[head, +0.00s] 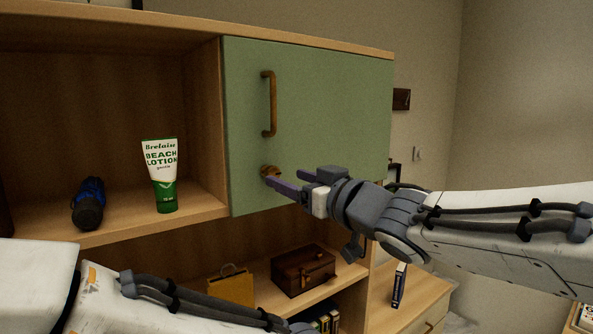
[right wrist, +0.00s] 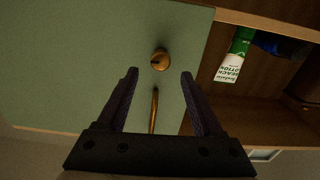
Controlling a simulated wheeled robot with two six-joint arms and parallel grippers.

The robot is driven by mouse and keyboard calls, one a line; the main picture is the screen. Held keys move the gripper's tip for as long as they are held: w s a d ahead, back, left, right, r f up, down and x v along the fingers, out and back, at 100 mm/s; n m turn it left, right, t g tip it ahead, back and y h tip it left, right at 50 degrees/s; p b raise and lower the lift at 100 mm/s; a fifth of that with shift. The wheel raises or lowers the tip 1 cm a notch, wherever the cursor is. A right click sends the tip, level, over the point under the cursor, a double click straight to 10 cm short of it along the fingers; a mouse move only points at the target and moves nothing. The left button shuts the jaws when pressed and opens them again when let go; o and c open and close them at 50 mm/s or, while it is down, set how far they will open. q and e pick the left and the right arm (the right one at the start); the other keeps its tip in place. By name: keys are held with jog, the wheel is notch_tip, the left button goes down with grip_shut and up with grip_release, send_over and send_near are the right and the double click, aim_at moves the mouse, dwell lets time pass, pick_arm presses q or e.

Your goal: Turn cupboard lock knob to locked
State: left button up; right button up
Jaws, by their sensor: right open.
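The cupboard's green door (head: 330,110) is closed. A bronze handle (head: 269,104) is mounted upright on it, and a small round brass lock knob (head: 270,171) sits below the handle. My right gripper (head: 285,181) is at the knob in the head view. In the right wrist view its open, empty fingers (right wrist: 159,78) point toward the knob (right wrist: 159,60), which shows just beyond and between the tips, with a dark mark on its face. I cannot tell whether the fingers touch it. The handle also shows between the fingers (right wrist: 154,110). The left gripper is out of view; only my left arm shows at lower left.
A beach lotion tube (head: 162,176) and a dark blue-black object (head: 89,203) stand on the open shelf to the left. A brown box (head: 303,270) and a yellow bag-like item (head: 231,286) sit on the lower shelf. The area before the door is otherwise clear.

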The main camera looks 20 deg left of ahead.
aim_at(275, 173)
jog(key=p+x, duration=0.1)
jog(key=x, duration=0.4)
grip_shut()
